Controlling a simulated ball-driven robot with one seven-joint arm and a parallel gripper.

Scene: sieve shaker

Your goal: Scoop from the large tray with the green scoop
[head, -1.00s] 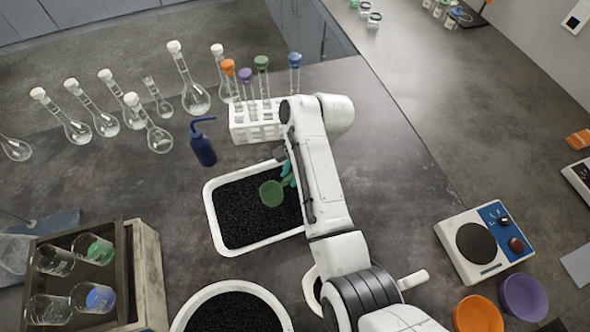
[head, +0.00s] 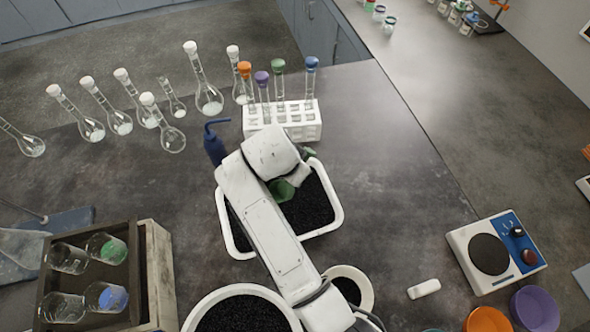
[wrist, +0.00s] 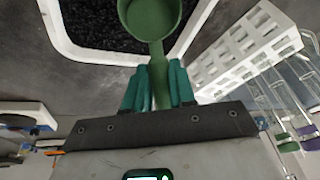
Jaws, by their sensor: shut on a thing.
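The large tray (head: 336,212) is a white-rimmed rectangular tray of black granules in the middle of the bench. The green scoop (head: 283,190) shows over the tray, partly hidden by my arm. In the wrist view, my gripper (wrist: 158,84) with teal fingers is shut on the handle of the green scoop (wrist: 150,18). The scoop's bowl points away from the gripper, over the tray's black granules (wrist: 95,20). The gripper is mostly hidden behind my arm in the head view.
A white test tube rack (head: 283,131) and a blue wash bottle (head: 215,148) stand just behind the tray. Several flasks stand at the back left. A round white container (head: 200,312) of black granules is in front. A wooden crate (head: 158,275) holds glassware at left.

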